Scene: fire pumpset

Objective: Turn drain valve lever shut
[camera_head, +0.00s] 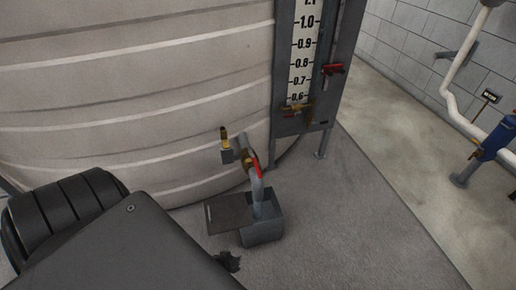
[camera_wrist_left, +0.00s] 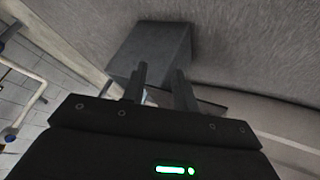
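The drain valve has a short red lever (camera_head: 257,169) on a brass body (camera_head: 247,160), low in front of the large pale tank. Its grey pipe bends down into a grey box (camera_head: 262,228) on the floor. The lever slants down to the right along the pipe. My left arm covers the lower left of the head view and hides most of the left gripper. In the left wrist view the left gripper (camera_wrist_left: 160,74) has its two fingers apart with nothing between them. The grey box (camera_wrist_left: 155,48) lies beyond the fingertips. The lever cannot be made out there. My right gripper is not in view.
The ribbed tank (camera_head: 130,100) fills the back left. A level gauge board (camera_head: 302,50) with a red-handled valve (camera_head: 333,68) stands right of the drain valve. A flat dark plate (camera_head: 226,214) adjoins the box. The floor (camera_head: 370,225) at right is clear.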

